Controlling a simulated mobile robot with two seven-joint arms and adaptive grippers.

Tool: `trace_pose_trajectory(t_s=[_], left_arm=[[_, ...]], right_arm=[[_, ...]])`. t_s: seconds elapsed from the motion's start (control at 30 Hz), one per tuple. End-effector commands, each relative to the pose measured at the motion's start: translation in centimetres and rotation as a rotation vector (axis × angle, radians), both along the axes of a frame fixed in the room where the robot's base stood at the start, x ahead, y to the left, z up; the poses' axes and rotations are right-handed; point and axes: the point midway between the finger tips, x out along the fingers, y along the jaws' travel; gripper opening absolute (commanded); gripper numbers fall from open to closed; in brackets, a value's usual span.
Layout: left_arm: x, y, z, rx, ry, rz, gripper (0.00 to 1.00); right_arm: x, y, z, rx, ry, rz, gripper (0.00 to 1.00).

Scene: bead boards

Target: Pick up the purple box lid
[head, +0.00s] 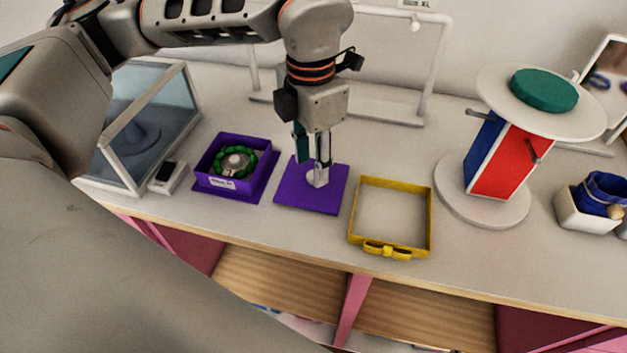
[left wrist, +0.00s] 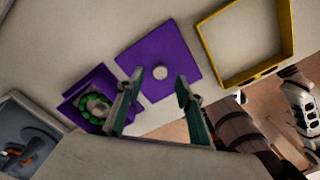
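The purple box lid (head: 300,195) lies flat on the table, a square plate with a pale round knob (head: 317,178) at its middle. The lid also shows in the left wrist view (left wrist: 160,50), with its knob (left wrist: 160,72) in line with the gap between my fingertips. My left gripper (head: 314,157) points down over the lid. Its two green fingers (left wrist: 160,80) stand apart and hold nothing. I cannot tell exactly how far the tips are above the lid. My right gripper is not in view.
Left of the lid, a purple open box (head: 202,180) holds a green bead ring (head: 233,162). Right of the lid is a yellow frame (head: 430,220) with a bow. A round stand (head: 480,205), a small white container (head: 580,215) and a glass-sided case (head: 160,110) are farther out.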

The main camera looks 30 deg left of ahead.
Motion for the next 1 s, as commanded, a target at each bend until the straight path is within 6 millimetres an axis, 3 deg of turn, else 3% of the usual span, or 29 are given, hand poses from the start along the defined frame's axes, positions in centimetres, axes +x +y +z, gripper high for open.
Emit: trace_pose_trajectory(t_s=[0.2, 0.47, 0.6, 0.63, 1.0], left_arm=[[0.0, 0.0, -2.6, 0.000, 0.002, -0.001, 0.36], [0.0, 0.0, -2.8, -0.001, 0.001, -0.001, 0.36], [0.0, 0.0, -2.8, -0.001, 0.001, -0.001, 0.03], [0.0, 0.0, -2.8, -0.001, 0.001, -0.001, 0.00], [0.0, 0.0, -2.6, -0.001, 0.000, -0.001, 0.00]], right_arm=[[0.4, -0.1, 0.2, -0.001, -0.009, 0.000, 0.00], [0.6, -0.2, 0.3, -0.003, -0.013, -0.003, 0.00], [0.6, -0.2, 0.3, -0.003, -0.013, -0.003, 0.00], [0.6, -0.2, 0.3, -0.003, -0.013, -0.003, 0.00], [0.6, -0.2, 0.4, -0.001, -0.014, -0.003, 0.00]])
